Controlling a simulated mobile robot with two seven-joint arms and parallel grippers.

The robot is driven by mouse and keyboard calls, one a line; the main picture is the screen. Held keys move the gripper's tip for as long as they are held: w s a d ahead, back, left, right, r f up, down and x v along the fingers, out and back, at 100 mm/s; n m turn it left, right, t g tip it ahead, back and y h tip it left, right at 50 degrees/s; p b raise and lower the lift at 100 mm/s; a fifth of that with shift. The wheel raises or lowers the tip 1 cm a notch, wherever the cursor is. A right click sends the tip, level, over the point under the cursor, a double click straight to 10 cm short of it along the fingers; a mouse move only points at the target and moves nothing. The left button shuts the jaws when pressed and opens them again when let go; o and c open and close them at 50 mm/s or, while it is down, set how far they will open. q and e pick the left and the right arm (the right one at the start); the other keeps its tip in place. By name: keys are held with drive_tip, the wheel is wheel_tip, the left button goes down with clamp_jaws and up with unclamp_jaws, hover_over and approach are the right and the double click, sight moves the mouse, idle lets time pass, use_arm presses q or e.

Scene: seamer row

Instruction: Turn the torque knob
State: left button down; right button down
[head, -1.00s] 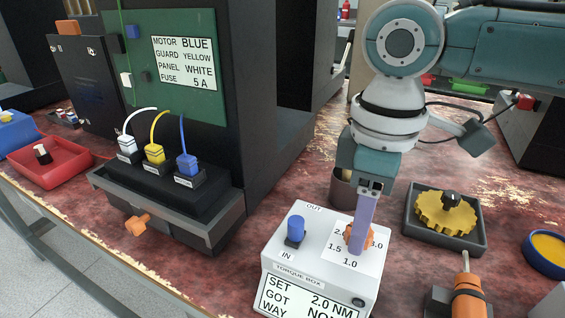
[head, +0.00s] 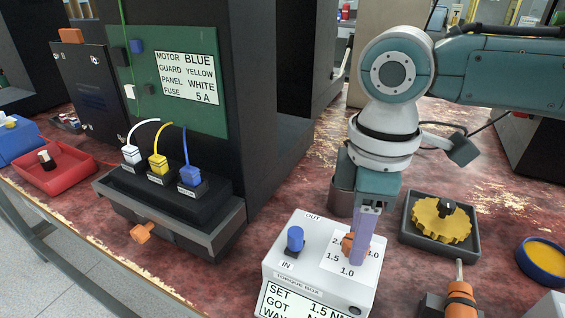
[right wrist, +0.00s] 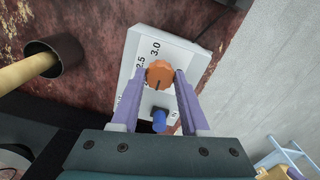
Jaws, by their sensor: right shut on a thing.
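The white torque box (head: 281,262) stands on the bench at the lower middle of the head view. Its orange torque knob (head: 347,243) sits on a printed dial with 1.0, 1.5 and 3.0 readable. My right gripper (head: 357,257) reaches down from above and is shut on the knob, hiding part of it. The right wrist view shows the orange knob (right wrist: 159,74) between the two purple fingers, with a dark line on its face. The box display (head: 303,301) reads SET 1.5 NM; its lower lines are cut off. My left gripper is not in view.
A blue lever (head: 295,239) stands left of the knob, between IN and OUT. A grey cup (head: 341,196) stands behind the box. A tray (head: 407,234) with a yellow gear and an orange-handled screwdriver (head: 461,300) lie to the right. A black plug panel (head: 118,205) stands left.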

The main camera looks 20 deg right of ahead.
drive_tip(key=shift+r+n+p, duration=0.15)
drive_tip(key=shift+n+p, duration=0.65)
drive_tip(key=shift+n, duration=0.4)
drive_tip(key=shift+n+p, duration=0.65)
drive_tip(key=shift+n, duration=0.75)
drive_tip(key=shift+c, duration=2.1)
unclamp_jaws()
wheel_tip(320, 180, up, 10)
drive_tip(key=p, duration=0.2)
drive_tip(key=shift+f, duration=0.2)
